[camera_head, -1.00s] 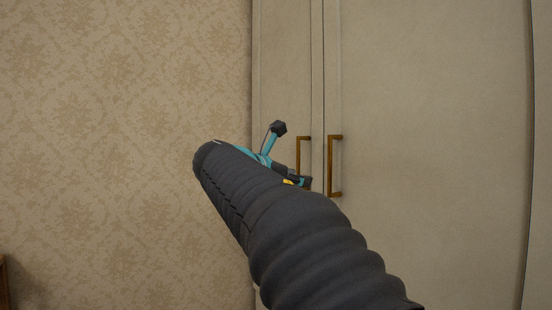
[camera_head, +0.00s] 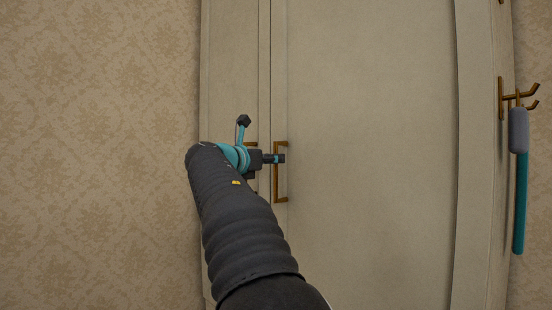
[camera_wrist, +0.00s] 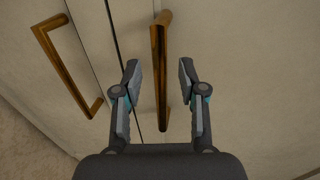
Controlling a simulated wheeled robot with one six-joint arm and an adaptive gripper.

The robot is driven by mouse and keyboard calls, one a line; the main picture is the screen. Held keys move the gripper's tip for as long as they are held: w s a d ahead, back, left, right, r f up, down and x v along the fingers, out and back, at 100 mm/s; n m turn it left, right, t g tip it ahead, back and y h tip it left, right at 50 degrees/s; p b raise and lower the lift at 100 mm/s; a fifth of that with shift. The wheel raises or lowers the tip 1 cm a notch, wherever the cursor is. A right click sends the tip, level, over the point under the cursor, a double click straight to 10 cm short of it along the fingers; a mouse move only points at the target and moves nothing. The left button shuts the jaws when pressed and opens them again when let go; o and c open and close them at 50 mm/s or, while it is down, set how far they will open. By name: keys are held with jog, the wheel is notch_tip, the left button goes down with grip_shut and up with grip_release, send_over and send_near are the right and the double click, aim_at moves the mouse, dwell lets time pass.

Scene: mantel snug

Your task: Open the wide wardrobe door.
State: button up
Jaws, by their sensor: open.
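The wide wardrobe door (camera_head: 365,150) is shut and fills the middle of the head view, with a narrow door (camera_head: 232,80) to its left. The wide door has an upright brass bar handle (camera_head: 277,180) near its left edge; the narrow door's handle (camera_head: 252,144) is mostly hidden behind my arm. My gripper (camera_head: 282,158) is at the wide door's handle. In the wrist view my gripper (camera_wrist: 158,75) is open, with one finger on each side of the wide door's handle (camera_wrist: 159,50). Neither finger visibly presses on it. The narrow door's handle (camera_wrist: 66,70) lies left of the left finger.
A brass hook (camera_head: 519,95) on the wardrobe's right side holds a hanging teal tool with a grey head (camera_head: 519,180). Patterned wallpaper (camera_head: 95,150) covers the wall at left. The wide door's front is otherwise bare.

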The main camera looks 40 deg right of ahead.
jog(key=shift+x, duration=1.3)
jog(key=shift+c, duration=0.2)
grip_shut()
